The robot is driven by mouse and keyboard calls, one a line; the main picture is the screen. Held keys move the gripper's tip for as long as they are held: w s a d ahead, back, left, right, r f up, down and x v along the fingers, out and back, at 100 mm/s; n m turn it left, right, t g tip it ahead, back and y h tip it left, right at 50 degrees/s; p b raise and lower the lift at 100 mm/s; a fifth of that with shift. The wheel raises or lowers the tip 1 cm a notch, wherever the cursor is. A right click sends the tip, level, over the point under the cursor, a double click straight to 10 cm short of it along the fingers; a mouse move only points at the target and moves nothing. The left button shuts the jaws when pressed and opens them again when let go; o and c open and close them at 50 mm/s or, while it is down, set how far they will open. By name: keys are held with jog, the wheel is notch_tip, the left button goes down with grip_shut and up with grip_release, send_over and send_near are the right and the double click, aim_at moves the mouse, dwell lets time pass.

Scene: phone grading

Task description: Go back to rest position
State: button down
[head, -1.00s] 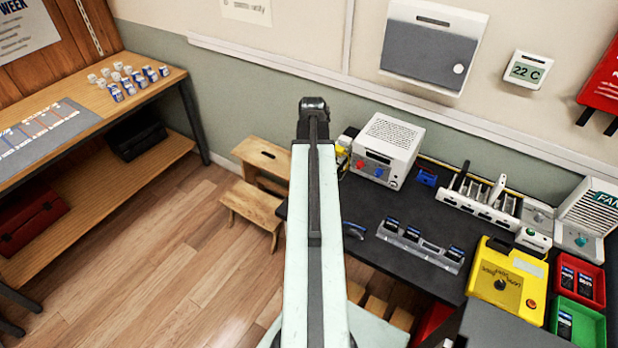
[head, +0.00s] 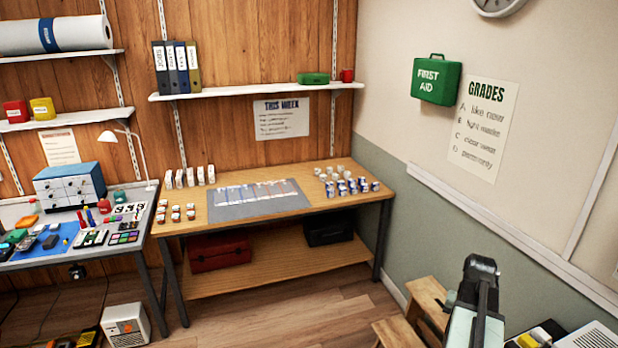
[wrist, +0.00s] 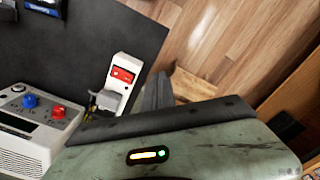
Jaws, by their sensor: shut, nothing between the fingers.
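My gripper (head: 481,266) is at the end of my arm, low on the right in the head view. It is clear of the wooden bench (head: 345,195) and in front of a small wooden stool (head: 428,296). In the wrist view my gripper (wrist: 158,92) shows as dark fingers, shut and empty, beyond a scuffed green housing. Beside them is a small white device with a red display (wrist: 122,85).
In the wrist view, a white box with blue and red knobs (wrist: 38,120) stands on the dark bench top (wrist: 75,55). In the head view, a tool bench (head: 145,228) stands at left. Open wood floor (head: 290,310) lies ahead.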

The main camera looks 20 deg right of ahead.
jog(key=w+a+n, duration=0.3)
jog(key=w+a, duration=0.7)
jog(key=a, duration=0.3)
jog(key=w+a+n, duration=0.2)
jog(key=a+n, duration=0.1)
jog(key=a, duration=1.2)
jog(key=w+a+n, duration=0.2)
jog(key=a+n, duration=0.2)
jog(key=a, duration=1.2)
jog(key=shift+d, duration=0.1)
